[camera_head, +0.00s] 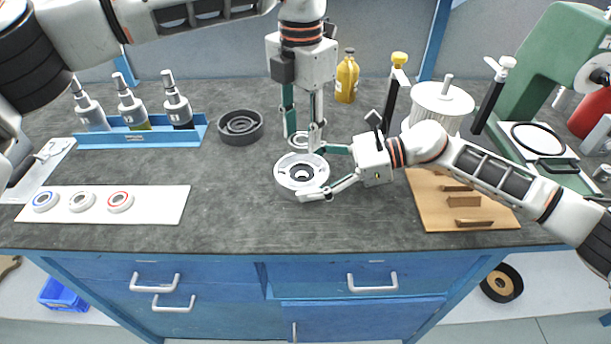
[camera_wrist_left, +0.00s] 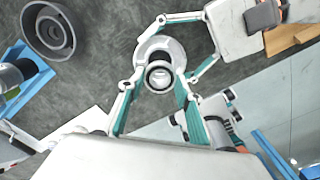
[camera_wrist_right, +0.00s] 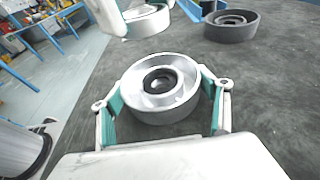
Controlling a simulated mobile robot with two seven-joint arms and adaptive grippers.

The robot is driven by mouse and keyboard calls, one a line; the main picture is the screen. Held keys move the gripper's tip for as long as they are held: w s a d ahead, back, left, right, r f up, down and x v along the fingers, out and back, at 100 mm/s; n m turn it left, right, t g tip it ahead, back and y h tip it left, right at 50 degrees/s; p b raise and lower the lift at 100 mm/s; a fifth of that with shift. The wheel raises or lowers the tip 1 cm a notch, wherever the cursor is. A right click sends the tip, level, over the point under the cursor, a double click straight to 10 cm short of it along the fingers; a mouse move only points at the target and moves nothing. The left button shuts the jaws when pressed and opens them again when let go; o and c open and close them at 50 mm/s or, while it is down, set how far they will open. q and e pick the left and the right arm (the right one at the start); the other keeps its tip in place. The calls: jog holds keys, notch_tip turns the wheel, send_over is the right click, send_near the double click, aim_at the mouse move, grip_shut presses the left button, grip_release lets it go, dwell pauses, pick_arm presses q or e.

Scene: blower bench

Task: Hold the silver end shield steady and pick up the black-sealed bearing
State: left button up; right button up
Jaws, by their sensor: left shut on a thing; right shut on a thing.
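The silver end shield (camera_head: 284,178) lies flat on the dark bench top with a dark hole at its centre; it fills the middle of the right wrist view (camera_wrist_right: 165,108). My right gripper (camera_head: 322,173) is shut around its rim, one finger on each side. My left gripper (camera_head: 301,138) points down above the bench and is shut on a ring-shaped bearing (camera_wrist_left: 160,76). The bearing shows a silver outer ring and a dark inner ring, and hangs above the shield, apart from it. In the right wrist view the bearing (camera_wrist_right: 147,22) is partly cut off.
A white mat (camera_head: 160,216) at front left bears blue-, grey- and red-ringed bearings. A dark round dish (camera_head: 240,127) stands behind the shield to its left. A blue rack (camera_head: 140,138) holds bottles. A wooden tray (camera_head: 437,212) and green press (camera_head: 537,88) stand right. The front middle is clear.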

jog(key=o, duration=0.9)
jog(key=shift+d, duration=0.1)
jog(key=v, duration=1)
jog(key=shift+d+r, duration=0.1)
jog(key=shift+d, duration=0.2)
jog(key=shift+d+r, duration=0.3)
jog(key=shift+d, duration=0.3)
